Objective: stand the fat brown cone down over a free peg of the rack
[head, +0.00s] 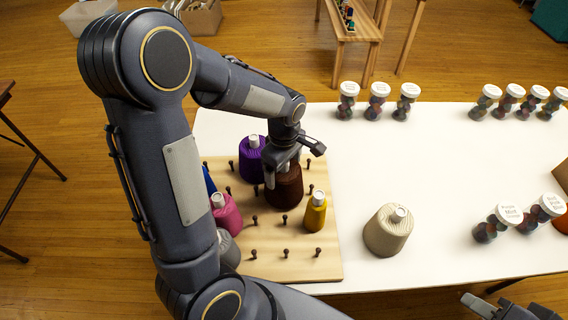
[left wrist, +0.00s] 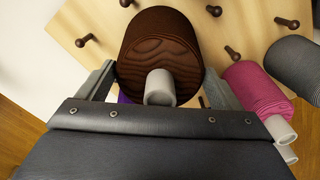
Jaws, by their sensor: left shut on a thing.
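My left gripper (head: 283,168) is shut on the fat brown cone (head: 285,188), with a finger on either side near its narrow top. The cone is upright over the middle of the wooden rack (head: 300,262). It also fills the middle of the left wrist view (left wrist: 165,35), its pale tip toward the camera. Its base hides what is under it, so I cannot tell whether it is around a peg or above one. Bare pegs (head: 285,219) stand in front of it and to its right. My right gripper (head: 505,308) is partly in view at the bottom right, away from the rack.
On the rack stand a purple cone (head: 251,160), a blue one (head: 209,180), a pink one (head: 227,214), a grey one (head: 229,248) and a slim yellow one (head: 316,213). A beige cone (head: 387,232) stands on the white table (head: 440,180). Jars (head: 378,101) line the far edge.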

